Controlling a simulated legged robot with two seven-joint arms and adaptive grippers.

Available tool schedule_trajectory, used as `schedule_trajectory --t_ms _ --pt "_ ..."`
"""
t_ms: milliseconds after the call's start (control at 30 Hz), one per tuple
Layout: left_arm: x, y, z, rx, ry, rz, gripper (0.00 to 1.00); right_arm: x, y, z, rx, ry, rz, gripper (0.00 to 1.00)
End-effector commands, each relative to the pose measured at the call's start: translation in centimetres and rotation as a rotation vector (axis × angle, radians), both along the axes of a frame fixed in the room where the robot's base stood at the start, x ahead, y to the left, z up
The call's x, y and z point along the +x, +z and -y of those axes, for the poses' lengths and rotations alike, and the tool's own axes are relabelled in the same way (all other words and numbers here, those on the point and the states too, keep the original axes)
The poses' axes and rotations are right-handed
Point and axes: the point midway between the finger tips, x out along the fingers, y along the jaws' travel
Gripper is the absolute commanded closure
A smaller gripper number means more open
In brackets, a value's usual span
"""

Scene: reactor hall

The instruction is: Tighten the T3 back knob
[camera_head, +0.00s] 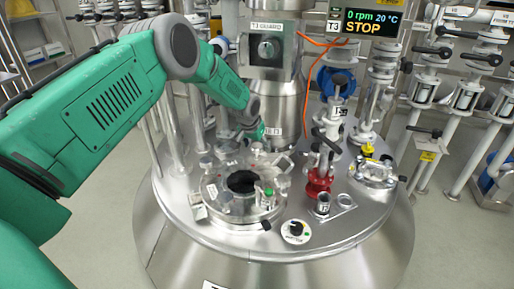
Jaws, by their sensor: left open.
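The T3 reactor lid (350,215) is a round steel plate, with a round port (212,190) around a dark opening at its left. Several small clamp knobs stand around the port's rim. The back knob (257,149) appears to be the greyish one at the far side of the port. My left gripper (256,136), at the end of the green arm, is just above and behind the port, close to that knob. Its fingers are small and partly hidden, and I cannot tell whether they touch the knob. The gripper is open. My right gripper is not in view.
A steel column (277,105) rises behind the port, with an orange cable (322,42) beside it. A red valve fitting (318,182) and other pipework stand to the right. A display (371,22) reads 0 rpm, 20 °C, STOP.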

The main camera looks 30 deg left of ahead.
Motion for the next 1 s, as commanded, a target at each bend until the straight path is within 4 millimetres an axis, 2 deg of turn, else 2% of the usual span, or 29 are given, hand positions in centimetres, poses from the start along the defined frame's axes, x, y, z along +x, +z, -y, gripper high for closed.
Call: schedule_trajectory --t_ms 67,167,200,233,367,633,933,967,1000 --pt "0.00 0.02 0.00 0.000 0.000 0.000 0.35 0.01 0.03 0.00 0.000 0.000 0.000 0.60" --pt "0.01 0.03 -0.01 0.000 0.000 0.000 0.67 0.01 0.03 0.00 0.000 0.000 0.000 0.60" --pt "0.01 0.03 -0.01 0.000 0.000 0.000 0.81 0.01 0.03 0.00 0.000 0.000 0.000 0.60" --pt "0.01 0.03 -0.01 0.000 0.000 0.000 0.86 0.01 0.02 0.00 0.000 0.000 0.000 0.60" --pt "0.00 0.02 -0.05 0.000 -0.004 0.000 0.85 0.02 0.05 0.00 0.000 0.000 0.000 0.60" --pt "0.01 0.09 -0.12 -0.001 -0.129 0.001 0.85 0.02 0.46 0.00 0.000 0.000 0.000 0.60" --pt "0.03 0.06 -0.14 0.001 -0.139 0.002 0.85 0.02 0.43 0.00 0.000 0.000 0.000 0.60" --pt "0.03 0.06 -0.14 0.001 -0.139 0.002 0.46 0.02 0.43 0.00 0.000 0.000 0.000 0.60" --pt "0.02 0.06 -0.13 0.001 -0.139 0.002 0.35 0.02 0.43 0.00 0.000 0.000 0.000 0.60"
